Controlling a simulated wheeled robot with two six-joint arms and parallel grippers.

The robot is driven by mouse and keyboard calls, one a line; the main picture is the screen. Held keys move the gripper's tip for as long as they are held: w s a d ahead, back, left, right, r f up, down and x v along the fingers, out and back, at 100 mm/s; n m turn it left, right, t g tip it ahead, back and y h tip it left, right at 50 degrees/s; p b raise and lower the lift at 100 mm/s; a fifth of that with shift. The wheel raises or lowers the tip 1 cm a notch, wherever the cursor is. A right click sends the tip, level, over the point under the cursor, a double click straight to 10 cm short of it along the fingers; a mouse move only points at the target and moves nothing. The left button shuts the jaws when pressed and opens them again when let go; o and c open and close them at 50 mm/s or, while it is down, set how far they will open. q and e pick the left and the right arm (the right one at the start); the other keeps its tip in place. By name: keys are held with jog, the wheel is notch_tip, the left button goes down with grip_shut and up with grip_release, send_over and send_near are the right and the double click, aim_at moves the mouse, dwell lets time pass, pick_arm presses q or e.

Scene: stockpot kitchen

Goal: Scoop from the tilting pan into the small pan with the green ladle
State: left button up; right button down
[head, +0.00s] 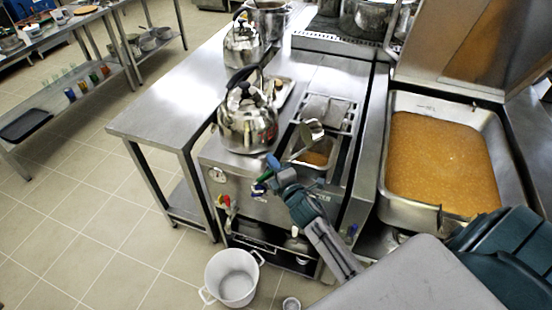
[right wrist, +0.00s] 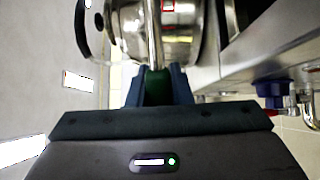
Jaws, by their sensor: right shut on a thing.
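The tilting pan (head: 408,210) is a large steel rectangle on the right, holding orange-brown food (head: 440,160). The small pan (head: 323,171) is set in the counter left of it, with some orange food inside. The green ladle has its steel bowl (head: 311,130) over the small pan; whether the bowl holds food I cannot tell. My right gripper (head: 265,176) is shut on its green handle, in front of the small pan. In the right wrist view the green handle (right wrist: 157,86) sits between both fingers. My left gripper is not in view.
A steel kettle (head: 247,120) stands close left of the ladle, with another kettle (head: 242,45) behind it. Taps with coloured handles (head: 224,204) stick out from the counter front. A white pot (head: 232,279) stands on the floor. The left steel table (head: 165,108) has bare room.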

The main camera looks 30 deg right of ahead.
jog(key=shift+a+f+n+b, duration=0.2)
jog(key=shift+f+n+b, duration=1.5)
jog(key=shift+f, duration=0.75)
jog(key=shift+r, duration=0.1)
dwell(0.7)
jog(key=shift+r+m, duration=0.4)
jog(key=shift+r, duration=0.3)
jog(key=d+r+m, duration=0.3)
jog(key=r+m, duration=0.2)
jog(key=r, duration=0.2)
jog(key=d+r+m, duration=0.4)
jog(key=r+m, duration=0.2)
jog(key=r, duration=0.2)
jog(key=d+r+m, duration=0.7)
jog(key=d+m, duration=0.3)
jog(key=d, duration=0.2)
jog(key=shift+s+d+r, duration=0.15)
jog(key=shift+s+d, duration=0.25)
jog(key=shift+s, duration=0.15)
